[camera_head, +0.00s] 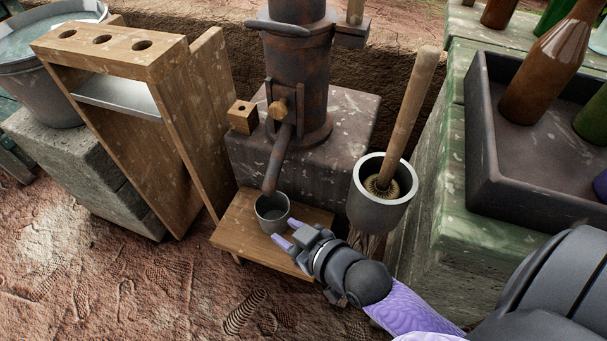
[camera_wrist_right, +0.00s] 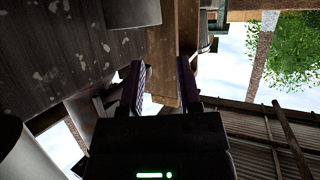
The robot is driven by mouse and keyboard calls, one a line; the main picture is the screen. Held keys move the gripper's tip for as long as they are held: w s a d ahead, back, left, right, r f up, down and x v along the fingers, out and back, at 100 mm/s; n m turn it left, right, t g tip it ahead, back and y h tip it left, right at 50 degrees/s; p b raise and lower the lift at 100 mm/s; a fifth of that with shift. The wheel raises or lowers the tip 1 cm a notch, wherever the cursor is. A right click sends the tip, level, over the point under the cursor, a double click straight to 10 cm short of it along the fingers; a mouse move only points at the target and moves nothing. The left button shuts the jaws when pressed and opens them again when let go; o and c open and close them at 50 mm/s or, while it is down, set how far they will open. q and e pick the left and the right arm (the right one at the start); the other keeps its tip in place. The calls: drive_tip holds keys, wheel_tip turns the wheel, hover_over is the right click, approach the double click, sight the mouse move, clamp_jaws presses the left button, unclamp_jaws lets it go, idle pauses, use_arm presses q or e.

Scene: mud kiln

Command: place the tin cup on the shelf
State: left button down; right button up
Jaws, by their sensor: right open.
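The tin cup (camera_head: 272,212) is a small grey cup, upright on a low wooden board (camera_head: 237,226) below the spout of a rusty pump. My right gripper (camera_head: 288,233) is open, its purple fingertips close to the cup's right front side. I cannot tell whether they touch it. In the right wrist view, the two fingers (camera_wrist_right: 162,88) stand apart with no cup clearly seen between them. A wooden rack (camera_head: 110,48) with round holes on top and a pale metal shelf (camera_head: 118,95) stands to the left. My left gripper is out of view.
The rusty pump (camera_head: 297,70) stands on a stone block (camera_head: 345,115) behind the cup. A grey pot (camera_head: 376,212) with a wooden-handled brush stands close right of my gripper. A dark tray (camera_head: 482,150) with bottles is at right. A bucket (camera_head: 45,95) stands far left.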

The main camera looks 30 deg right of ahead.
drive_tip(key=s+d+f+g+h+p, duration=0.1)
drive_tip(key=s+d+f+g, duration=0.25)
drive_tip(key=s+f, duration=0.65)
drive_tip(key=s+d+f+g+h, duration=0.2)
drive_tip(key=s+f+g, duration=0.3)
drive_tip(key=s+f, duration=0.5)
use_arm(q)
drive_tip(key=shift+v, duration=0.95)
use_arm(e)
drive_tip(key=s+d+f+g, duration=0.1)
drive_tip(key=s+f+g, duration=0.2)
drive_tip(key=s, duration=0.8)
drive_tip(key=s+d+f+g+h, duration=0.1)
drive_tip(key=s+g, duration=0.3)
drive_tip(key=s, duration=0.7)
drive_tip(key=shift+d+f+m, duration=0.15)
drive_tip(key=shift+f+m, duration=0.15)
drive_tip(key=shift+f, duration=0.6)
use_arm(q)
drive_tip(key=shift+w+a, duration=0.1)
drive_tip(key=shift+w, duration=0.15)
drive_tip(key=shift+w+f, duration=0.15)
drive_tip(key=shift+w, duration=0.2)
